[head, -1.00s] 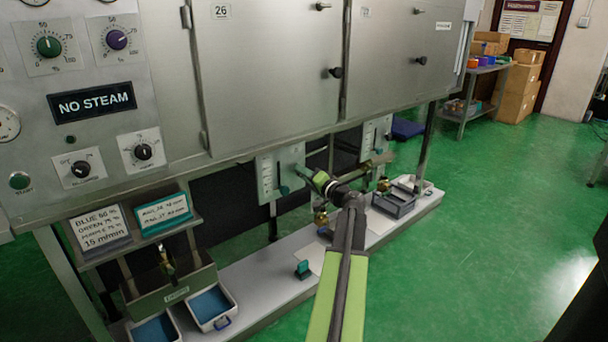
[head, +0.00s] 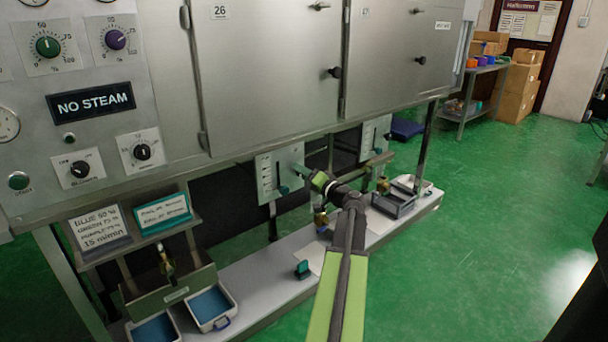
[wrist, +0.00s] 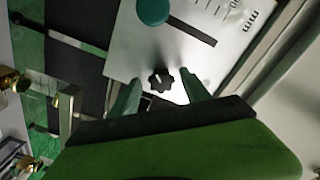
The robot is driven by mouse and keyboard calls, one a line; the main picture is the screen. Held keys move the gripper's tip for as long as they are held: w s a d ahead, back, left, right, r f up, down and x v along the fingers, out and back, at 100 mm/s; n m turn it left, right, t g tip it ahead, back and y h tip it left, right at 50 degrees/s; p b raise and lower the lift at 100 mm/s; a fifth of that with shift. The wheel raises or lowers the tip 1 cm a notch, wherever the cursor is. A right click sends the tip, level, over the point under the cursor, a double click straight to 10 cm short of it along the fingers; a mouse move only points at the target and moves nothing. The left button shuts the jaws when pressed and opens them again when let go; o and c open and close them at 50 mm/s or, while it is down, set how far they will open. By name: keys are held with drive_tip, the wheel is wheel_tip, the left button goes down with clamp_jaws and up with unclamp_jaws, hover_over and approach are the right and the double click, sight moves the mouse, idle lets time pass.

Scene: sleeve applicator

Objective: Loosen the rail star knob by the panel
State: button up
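The rail star knob (wrist: 160,78) is small, black and lobed, and sits low on a pale scale panel (wrist: 128,45) in the wrist view. My gripper (wrist: 159,84) is open, with one green finger to each side of the knob. I cannot tell if either finger touches it. In the head view my gripper (head: 300,170) is at the right side of the pale panel (head: 265,178) under the steel cabinet. The star knob cannot be made out there.
A round teal knob (wrist: 152,11) sits by a dark slot on the same panel. A second pale panel (head: 374,135) is farther right. Blue-lined trays (head: 211,307) and a grey tray (head: 394,203) rest on the low ledge. Green floor (head: 480,230) at right is clear.

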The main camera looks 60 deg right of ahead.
drive_tip(key=shift+a, duration=0.1)
drive_tip(key=v, duration=1.7)
drive_tip(key=shift+s, duration=0.25)
drive_tip(key=w+a+f+n+g+y, duration=0.3)
drive_tip(key=w+a+f+y, duration=0.25)
drive_tip(key=w+a, duration=0.7)
drive_tip(key=w+a+f+n+g+y, duration=0.35)
drive_tip(key=w+a+f, duration=0.35)
drive_tip(key=w+a, duration=0.6)
drive_tip(key=a+f+n+g+h, duration=0.1)
drive_tip(key=a+f+n+g, duration=0.25)
drive_tip(key=a, duration=0.95)
drive_tip(key=a+f+n+g+h, duration=0.15)
drive_tip(key=a+f+g, duration=0.25)
drive_tip(key=a, duration=0.8)
drive_tip(key=a+f+n+g+h, duration=0.1)
drive_tip(key=a+f+n+g, duration=0.25)
drive_tip(key=a, duration=0.95)
wheel_tip(320, 180, up, 35)
drive_tip(key=p, duration=3.5)
drive_tip(key=shift+s+r+m+p, duration=0.2)
drive_tip(key=shift+s+m+p, duration=0.1)
drive_tip(key=shift+p, duration=0.05)
